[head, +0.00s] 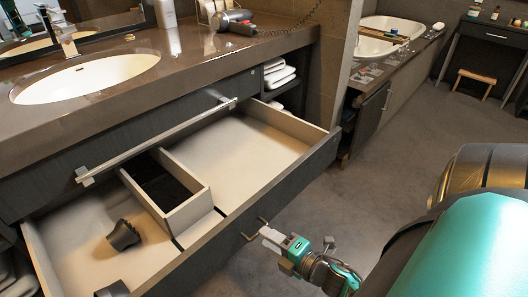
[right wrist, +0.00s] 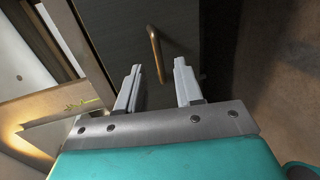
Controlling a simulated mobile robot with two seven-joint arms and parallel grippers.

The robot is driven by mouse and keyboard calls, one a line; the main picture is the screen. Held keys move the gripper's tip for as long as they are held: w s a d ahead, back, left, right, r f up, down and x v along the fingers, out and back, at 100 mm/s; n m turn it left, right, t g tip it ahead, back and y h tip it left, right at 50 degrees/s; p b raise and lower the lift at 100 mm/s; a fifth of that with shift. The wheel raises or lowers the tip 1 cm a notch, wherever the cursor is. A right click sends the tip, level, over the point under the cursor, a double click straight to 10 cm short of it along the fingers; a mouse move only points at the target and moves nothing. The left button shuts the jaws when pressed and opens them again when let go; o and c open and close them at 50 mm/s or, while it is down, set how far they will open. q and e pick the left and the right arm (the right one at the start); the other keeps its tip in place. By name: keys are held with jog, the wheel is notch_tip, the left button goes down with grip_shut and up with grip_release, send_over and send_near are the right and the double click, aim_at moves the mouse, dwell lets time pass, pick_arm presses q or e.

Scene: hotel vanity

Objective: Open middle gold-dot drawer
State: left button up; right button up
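A wide drawer (head: 285,122) under the vanity stands open, with pale insides and a dark front. A thin handle (head: 249,236) shows on its front. My right gripper (head: 266,233) is at this handle in the head view. In the right wrist view my right gripper (right wrist: 158,78) is open, and a bronze-coloured bar handle (right wrist: 156,54) on a dark panel lies just beyond the gap between its fingertips. I see nothing between the fingers. I cannot make out a gold dot on any drawer. My left gripper is not clearly in view.
The drawer holds an open-topped divider box (head: 186,217) and a dark object (head: 123,236). Above are a silver bar handle (head: 160,139), the countertop (head: 200,58), a sink (head: 85,76) and a hairdryer (head: 236,20). Towels (head: 279,75) fill a side shelf. Floor (head: 385,165) to the right is clear.

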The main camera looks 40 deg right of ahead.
pick_arm(q)
jog(key=shift+d+r+p, duration=0.15)
jog(key=shift+r+p, duration=0.4)
jog(key=shift+r, duration=0.2)
pick_arm(e)
jog(key=v, duration=1)
jog(key=shift+d, duration=0.1)
jog(key=w+a+r+m+h, duration=0.1)
jog(key=w+a+r+m, duration=0.2)
jog(key=w+a+m, duration=0.35)
jog(key=w+a+r+m+g+y, duration=0.1)
jog(key=w+a+m+g+y, duration=0.2)
jog(key=a+m, duration=0.65)
pick_arm(q)
jog(key=s+a+r+y+p, duration=0.1)
jog(key=a+r+p, duration=0.2)
jog(key=r+p, duration=0.5)
jog(key=p, duration=0.4)
jog(key=shift+s, duration=0.3)
pick_arm(e)
notch_tip(320, 180, up, 8)
jog(key=s+d+g+h, duration=0.1)
jog(key=s, duration=0.2)
jog(key=shift+d+g, duration=0.3)
jog(key=shift+g, duration=0.1)
